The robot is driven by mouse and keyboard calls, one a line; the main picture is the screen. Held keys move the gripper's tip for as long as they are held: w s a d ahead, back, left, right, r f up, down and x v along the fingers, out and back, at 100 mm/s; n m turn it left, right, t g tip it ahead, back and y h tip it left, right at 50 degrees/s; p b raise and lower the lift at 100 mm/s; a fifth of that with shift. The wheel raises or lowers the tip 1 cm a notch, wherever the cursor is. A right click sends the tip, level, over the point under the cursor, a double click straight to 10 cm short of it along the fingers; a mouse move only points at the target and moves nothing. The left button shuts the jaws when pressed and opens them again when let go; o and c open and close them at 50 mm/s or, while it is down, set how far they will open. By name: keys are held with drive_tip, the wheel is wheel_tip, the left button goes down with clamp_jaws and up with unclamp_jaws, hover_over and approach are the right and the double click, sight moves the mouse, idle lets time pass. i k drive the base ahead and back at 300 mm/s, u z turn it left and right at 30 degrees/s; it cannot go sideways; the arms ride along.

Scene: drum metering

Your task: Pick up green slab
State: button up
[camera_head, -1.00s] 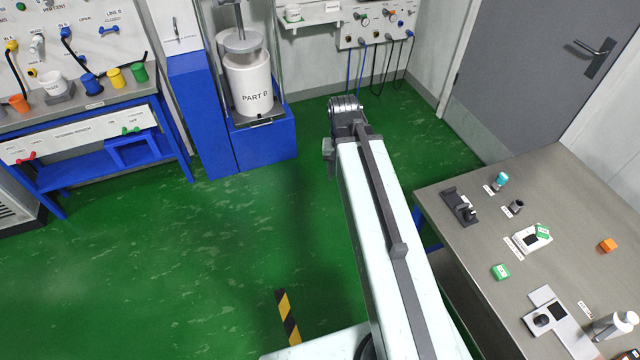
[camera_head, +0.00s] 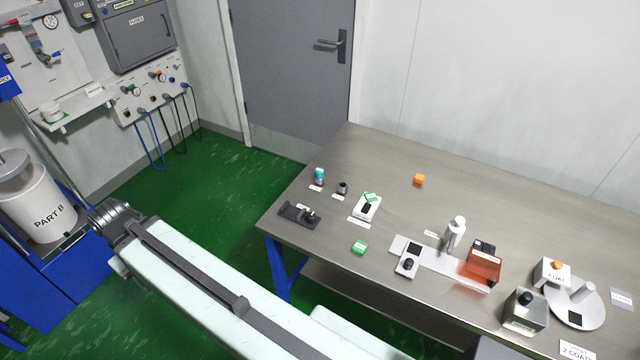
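A small green slab (camera_head: 360,247) with a pale label lies flat on the grey metal table, near its front edge in the head view. A second green piece (camera_head: 371,198) with a pale label rests on top of a white device (camera_head: 367,208) just behind it. My arm reaches out to the left over the floor, away from the table and both green pieces. No gripper fingers can be made out at the arm's far end, so their state does not show.
A white drum (camera_head: 40,205) stands far left.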

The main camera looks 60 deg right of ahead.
sight(370, 197)
drive_tip(key=z, duration=1.8)
drive_tip(key=k, duration=1.2)
drive_tip(key=z, duration=0.7)
drive_tip(key=i, duration=1.55)
drive_tip(key=u, duration=0.6)
